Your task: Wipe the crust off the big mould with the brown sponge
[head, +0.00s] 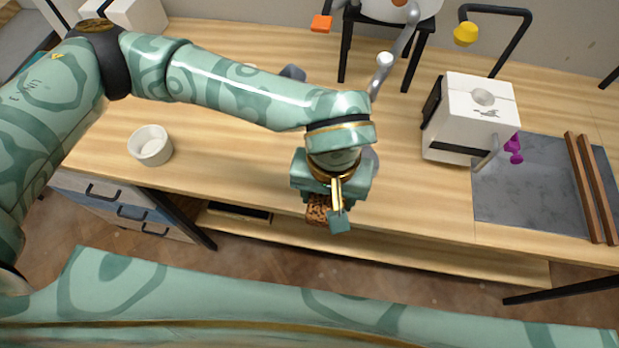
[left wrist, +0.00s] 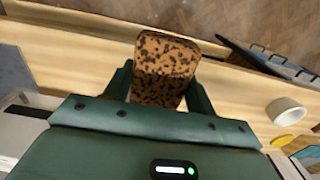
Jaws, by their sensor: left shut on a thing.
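My left gripper (head: 330,212) is shut on the brown sponge (head: 317,208), a dark-speckled block, in front of the bench's near edge in the head view. In the left wrist view the sponge (left wrist: 165,65) sits between the two green fingers. The big mould cannot be made out for sure; my left wrist hides part of the bench. A small grey shape (head: 371,158) shows just behind the wrist, mostly hidden. No crust can be made out. My right gripper is not in view.
A white bowl (head: 150,145) stands at the left of the wooden bench. A white machine (head: 470,110) stands to the right, beside a purple piece (head: 513,149). A grey slab (head: 525,190) with two brown strips (head: 592,188) lies at the far right. The bench between bowl and wrist is clear.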

